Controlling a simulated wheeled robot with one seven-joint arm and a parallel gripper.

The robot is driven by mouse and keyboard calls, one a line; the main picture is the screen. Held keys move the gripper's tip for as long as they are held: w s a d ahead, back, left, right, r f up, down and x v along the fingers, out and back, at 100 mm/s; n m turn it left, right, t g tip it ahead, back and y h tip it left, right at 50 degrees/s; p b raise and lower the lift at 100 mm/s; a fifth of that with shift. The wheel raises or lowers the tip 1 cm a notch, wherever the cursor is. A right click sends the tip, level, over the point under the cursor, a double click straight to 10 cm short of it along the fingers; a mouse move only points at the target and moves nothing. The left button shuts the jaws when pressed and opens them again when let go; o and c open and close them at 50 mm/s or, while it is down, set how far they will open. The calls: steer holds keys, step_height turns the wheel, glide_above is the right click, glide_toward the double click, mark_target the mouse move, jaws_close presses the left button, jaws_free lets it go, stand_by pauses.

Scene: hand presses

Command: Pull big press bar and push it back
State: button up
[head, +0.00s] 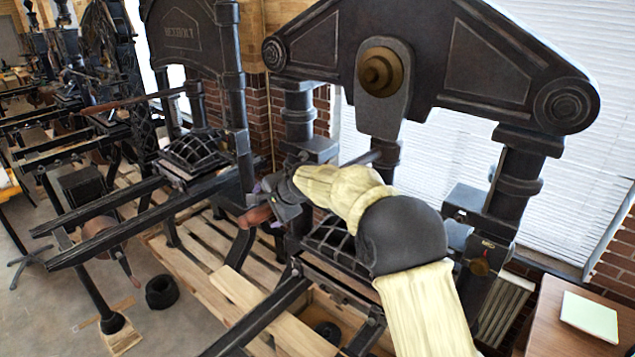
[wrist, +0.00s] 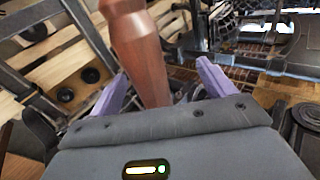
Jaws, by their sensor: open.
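The big press (head: 440,60) is the large black press in the head view. Its bar ends in a reddish-brown wooden handle (head: 254,217), which sticks out beside my gripper (head: 264,200). My arm and gripper hide much of the bar. In the wrist view the handle (wrist: 138,55) stands between the two purple fingers of my gripper (wrist: 163,70). The fingers are open, one on each side of the handle, with a visible gap on the right. I cannot tell whether the left finger touches it.
A second black press (head: 195,70) stands close on the left, with its long rails reaching forward. More presses line up at the far left. Wooden pallets (head: 195,270) lie under the presses. A brown table (head: 565,325) with a pale pad (head: 590,317) is at the lower right.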

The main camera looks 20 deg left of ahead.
steer(key=shift+d+r, duration=0.1)
steer(key=shift+d, duration=0.1)
steer(key=v, duration=0.9)
steer(key=s+d+f+n+h+b, duration=0.15)
steer(key=d+f+b, duration=0.35)
steer(key=d+f, duration=0.5)
steer(key=s+d+f+n+h+b, duration=0.1)
steer(key=s+d+f+h+b, duration=0.4)
steer(key=d, duration=0.9)
steer(key=s+d+f+n+g+h+b, duration=0.1)
steer(key=s+d+f+b, duration=0.6)
steer(key=s+d+f, duration=0.9)
steer(key=d+n+g, duration=0.1)
steer(key=d+n, duration=0.1)
steer(key=shift+d+f, duration=0.2)
steer(key=shift+d, duration=0.1)
steer(key=shift+s+n+h, duration=0.1)
steer(key=shift+n+h, duration=0.15)
